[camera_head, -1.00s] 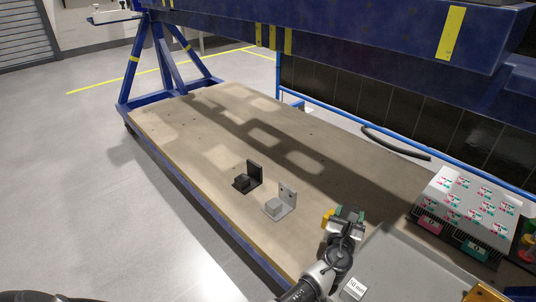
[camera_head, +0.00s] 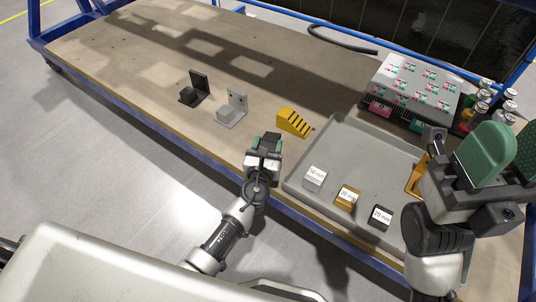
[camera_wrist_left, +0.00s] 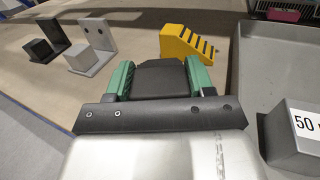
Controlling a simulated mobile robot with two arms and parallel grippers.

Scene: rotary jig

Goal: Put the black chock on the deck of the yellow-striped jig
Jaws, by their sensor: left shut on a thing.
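My left gripper (camera_head: 264,148) is shut on a black block, the black chock (camera_wrist_left: 160,78), which sits between its green finger pads in the left wrist view. The gripper is over the front edge of the wooden bench, left of the grey tray. My right gripper (camera_head: 505,158) is raised at the right with its green fingers up; whether it is open is unclear. Blue legs (camera_head: 36,28), seen earlier with yellow bands as part of the jig, show at the upper left. The jig's deck is not in view now.
On the bench (camera_head: 150,55) stand a black angle bracket (camera_head: 200,85), a grey one (camera_head: 236,103) and a yellow black-striped wedge (camera_head: 294,122). The grey tray (camera_head: 370,150) holds labelled blocks.

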